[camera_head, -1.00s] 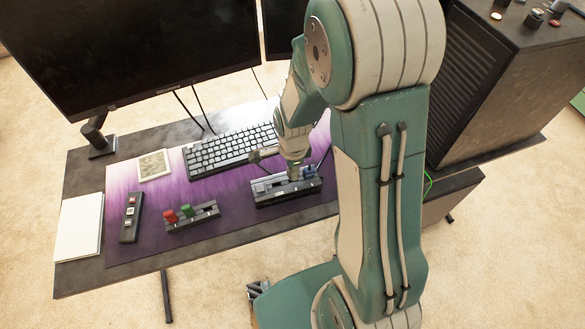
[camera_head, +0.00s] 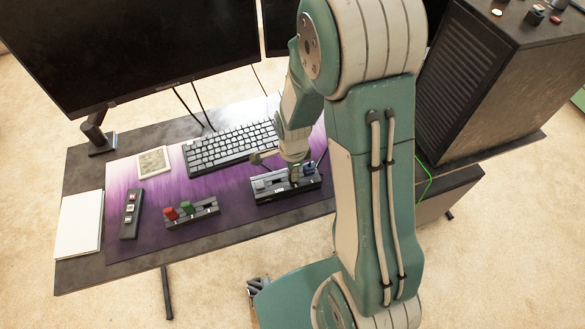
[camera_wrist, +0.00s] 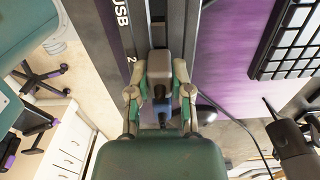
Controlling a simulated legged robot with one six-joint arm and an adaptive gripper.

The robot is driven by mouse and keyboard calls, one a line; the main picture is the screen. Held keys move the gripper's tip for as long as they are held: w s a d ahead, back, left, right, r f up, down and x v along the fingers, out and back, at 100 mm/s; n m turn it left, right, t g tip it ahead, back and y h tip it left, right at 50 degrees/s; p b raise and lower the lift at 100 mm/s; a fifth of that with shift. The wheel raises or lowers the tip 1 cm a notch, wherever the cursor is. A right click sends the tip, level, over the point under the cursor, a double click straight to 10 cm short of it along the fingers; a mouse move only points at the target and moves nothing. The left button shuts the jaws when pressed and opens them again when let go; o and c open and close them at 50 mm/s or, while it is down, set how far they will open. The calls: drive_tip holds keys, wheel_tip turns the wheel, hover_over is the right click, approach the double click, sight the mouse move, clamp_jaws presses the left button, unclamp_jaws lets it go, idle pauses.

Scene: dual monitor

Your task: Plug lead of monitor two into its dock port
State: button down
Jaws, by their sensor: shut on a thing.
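The dock (camera_head: 270,199) is a dark grey bar at the front right of the purple mat. A blue part (camera_wrist: 161,104) shows between the fingers. A dark lead (camera_wrist: 232,118) curves off to the right. In the head view my gripper (camera_head: 294,174) hides part of the dock's top. I cannot tell how deep the plug sits.
A blue piece (camera_head: 309,168) stands at the dock's right end. A keyboard (camera_head: 232,145) lies behind the dock. A small block with red and green switches (camera_head: 193,213) and a dark remote (camera_head: 131,214) lie to the left. A monitor (camera_head: 140,45) and a computer case (camera_head: 490,80) stand nearby.

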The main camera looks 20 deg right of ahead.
drive_tip(key=shift+f, duration=0.1)
drive_tip(key=shift+c, duration=2.3)
unclamp_jaws()
wheel_tip(320, 180, up, 12)
drive_tip(key=s+r+n+t, duration=0.5)
drive_tip(key=s+r+n, duration=0.9)
drive_tip(key=r+n, duration=0.3)
drive_tip(key=shift+n+t, duration=0.3)
drive_tip(key=shift+n, duration=0.3)
